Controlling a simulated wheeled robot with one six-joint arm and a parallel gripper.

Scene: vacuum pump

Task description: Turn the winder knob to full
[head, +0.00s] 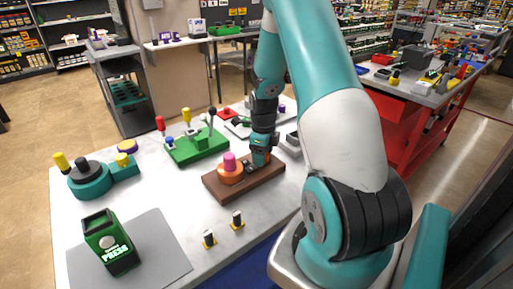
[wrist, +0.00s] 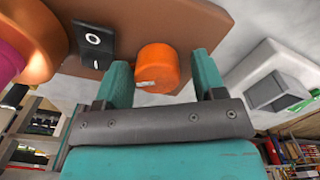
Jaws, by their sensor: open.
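A small orange knob (wrist: 157,68) with a white mark on its face shows in the wrist view, mounted on a brown board (wrist: 190,20). It looks like the winder knob. My gripper (wrist: 163,78) is open, with one teal finger on each side of the knob. The left finger is close to it and a gap shows at the right; I cannot tell if either touches. In the head view my gripper (head: 258,160) is low over the brown wooden board (head: 238,192), and the knob is hidden there.
A black rocker switch (wrist: 94,40) sits left of the knob, beside a larger orange base with a pink top (head: 229,163). A green lever board (head: 196,148) stands behind.

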